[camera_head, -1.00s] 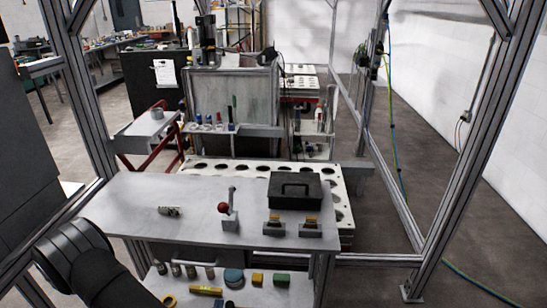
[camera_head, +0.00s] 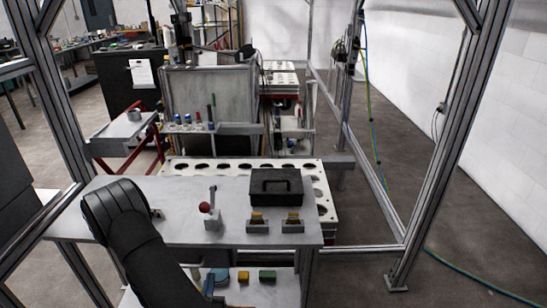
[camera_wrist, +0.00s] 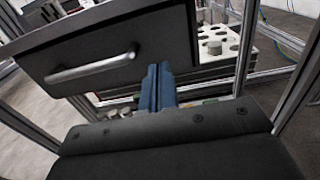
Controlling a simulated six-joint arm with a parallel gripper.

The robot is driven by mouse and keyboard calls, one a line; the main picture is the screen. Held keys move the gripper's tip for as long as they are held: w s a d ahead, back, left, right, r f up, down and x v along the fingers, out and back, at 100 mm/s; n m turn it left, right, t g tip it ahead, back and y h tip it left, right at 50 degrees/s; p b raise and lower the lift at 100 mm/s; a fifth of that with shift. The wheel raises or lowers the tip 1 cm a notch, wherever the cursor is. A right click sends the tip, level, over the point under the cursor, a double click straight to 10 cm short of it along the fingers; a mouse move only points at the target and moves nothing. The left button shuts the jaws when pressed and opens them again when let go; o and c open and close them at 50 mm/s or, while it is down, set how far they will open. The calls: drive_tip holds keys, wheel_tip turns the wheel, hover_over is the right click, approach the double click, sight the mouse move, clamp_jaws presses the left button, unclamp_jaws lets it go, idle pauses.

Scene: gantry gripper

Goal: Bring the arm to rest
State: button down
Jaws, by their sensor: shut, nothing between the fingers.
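My gripper (camera_wrist: 160,88) shows in the wrist view with its two blue fingers together and nothing between them. The fingers stand in front of a dark drawer-like front (camera_wrist: 120,35) with a pale bar handle (camera_wrist: 92,66); I cannot tell whether they touch it. In the head view my dark arm reaches over the left part of the grey tabletop (camera_head: 180,228). The gripper's fingertips cannot be made out clearly there.
A lower shelf (camera_head: 275,293) holds small parts. Frame posts (camera_head: 435,150) enclose the area. A white tray with round holes (camera_head: 325,195) lies behind.

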sight(214, 259)
drive_tip(key=shift+w, duration=2.7)
